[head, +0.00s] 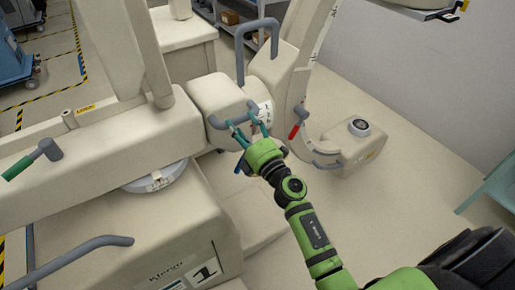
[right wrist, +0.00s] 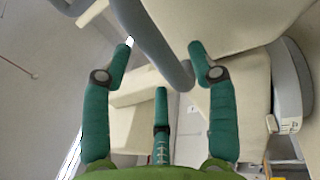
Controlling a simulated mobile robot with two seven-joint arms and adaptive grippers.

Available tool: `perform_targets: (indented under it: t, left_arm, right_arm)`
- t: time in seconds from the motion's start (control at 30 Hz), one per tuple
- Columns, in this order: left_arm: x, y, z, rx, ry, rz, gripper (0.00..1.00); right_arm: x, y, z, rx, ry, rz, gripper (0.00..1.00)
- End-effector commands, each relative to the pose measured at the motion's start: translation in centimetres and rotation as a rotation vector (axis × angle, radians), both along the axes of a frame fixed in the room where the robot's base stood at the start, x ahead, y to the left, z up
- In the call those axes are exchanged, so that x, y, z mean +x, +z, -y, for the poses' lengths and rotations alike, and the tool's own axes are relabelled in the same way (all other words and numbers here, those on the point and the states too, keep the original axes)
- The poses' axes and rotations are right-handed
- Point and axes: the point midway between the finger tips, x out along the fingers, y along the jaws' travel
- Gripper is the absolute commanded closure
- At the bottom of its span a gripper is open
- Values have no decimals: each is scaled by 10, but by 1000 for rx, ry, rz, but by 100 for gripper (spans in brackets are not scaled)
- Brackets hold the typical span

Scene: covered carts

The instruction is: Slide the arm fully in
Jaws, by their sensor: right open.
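The cream imaging machine has a horizontal arm whose front block (head: 213,97) shows in the middle of the head view. The block joins the large curved C-piece (head: 300,60). A grey bar handle (head: 218,124) sits on the block's near face. My right gripper (head: 245,124) is at this handle, with its teal fingers open on either side of it. In the right wrist view a grey bar (right wrist: 150,40) passes between the open fingers of the right gripper (right wrist: 161,58). I cannot tell whether the fingers touch it. My left gripper is not in view.
A tall grey loop handle (head: 239,55) stands above the block. A red-tipped lever (head: 298,122) and a cream end unit (head: 352,148) are to the right. A green-tipped lever (head: 32,160) and a grey rail (head: 80,252) are at left. Open floor lies at right.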

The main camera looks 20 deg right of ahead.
Motion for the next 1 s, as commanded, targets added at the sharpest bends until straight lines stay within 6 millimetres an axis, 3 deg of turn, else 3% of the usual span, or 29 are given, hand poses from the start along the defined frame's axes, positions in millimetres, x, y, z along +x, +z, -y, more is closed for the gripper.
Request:
perform_targets:
  t: [0.6, 1.0]
  left_arm:
    - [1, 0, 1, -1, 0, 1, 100]
    - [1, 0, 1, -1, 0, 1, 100]
  right_arm:
    - [-69, -15, 8, 1, 3, -4, 41]
    - [-86, -18, 9, 0, 4, -3, 41]
